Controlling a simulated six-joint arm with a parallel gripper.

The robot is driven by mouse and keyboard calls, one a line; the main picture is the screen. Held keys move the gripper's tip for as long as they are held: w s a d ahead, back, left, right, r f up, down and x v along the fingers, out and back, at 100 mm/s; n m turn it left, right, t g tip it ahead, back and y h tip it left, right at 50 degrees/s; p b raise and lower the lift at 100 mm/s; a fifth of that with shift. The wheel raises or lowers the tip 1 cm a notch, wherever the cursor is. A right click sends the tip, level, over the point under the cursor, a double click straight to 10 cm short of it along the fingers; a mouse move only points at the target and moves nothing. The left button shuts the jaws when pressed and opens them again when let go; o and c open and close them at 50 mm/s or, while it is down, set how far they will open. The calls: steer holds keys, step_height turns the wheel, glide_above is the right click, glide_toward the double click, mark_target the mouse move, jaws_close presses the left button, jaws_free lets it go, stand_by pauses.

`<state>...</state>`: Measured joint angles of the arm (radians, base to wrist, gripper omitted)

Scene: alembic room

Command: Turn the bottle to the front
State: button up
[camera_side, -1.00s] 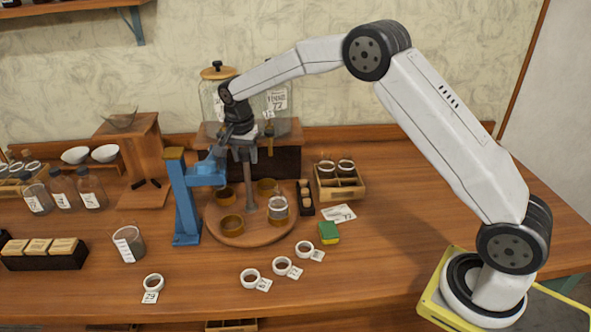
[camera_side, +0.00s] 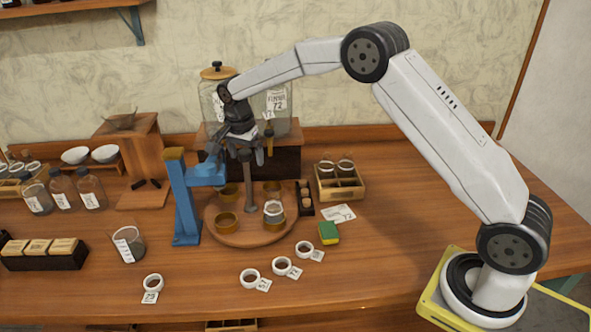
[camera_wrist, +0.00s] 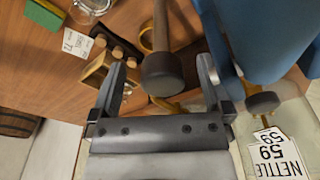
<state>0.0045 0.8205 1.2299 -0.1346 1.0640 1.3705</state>
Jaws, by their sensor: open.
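A round wooden turntable (camera_side: 238,238) bears several brass ring holders and a grey post (camera_side: 248,185) with a dark top. A small clear bottle (camera_side: 273,209) with a pale band stands in the front-right holder (camera_side: 277,224). What seems to be its glass shows at the top edge of the wrist view (camera_wrist: 95,5). My gripper (camera_side: 245,155) hangs over the turntable at the post's upper end. In the wrist view my open fingers (camera_wrist: 162,72) lie either side of the post's dark knob (camera_wrist: 162,78), with gaps visible; contact is not clear.
A blue stand (camera_side: 184,200) rises close on the left, its arm beside my gripper. A large labelled jar (camera_side: 275,105) stands behind. A divided wooden box (camera_side: 340,185), a narrow dark box (camera_side: 306,200) and a sponge (camera_side: 328,232) sit right of the turntable.

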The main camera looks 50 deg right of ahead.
steer(key=shift+r, duration=0.1)
steer(key=shift+r, duration=3.4)
steer(key=shift+a, duration=0.1)
steer(key=s+f+n, duration=0.2)
steer(key=s+n, duration=0.3)
steer(key=s, duration=0.4)
steer(key=s+a+f+n+t+y, duration=0.1)
steer(key=s+f+n, duration=0.2)
steer(key=s, duration=0.7)
steer(key=s+a+f+n+t, duration=0.1)
steer(key=s+f+n, duration=0.2)
steer(key=s+n, duration=0.4)
steer(key=s, duration=0.3)
steer(key=shift+s+f, duration=0.15)
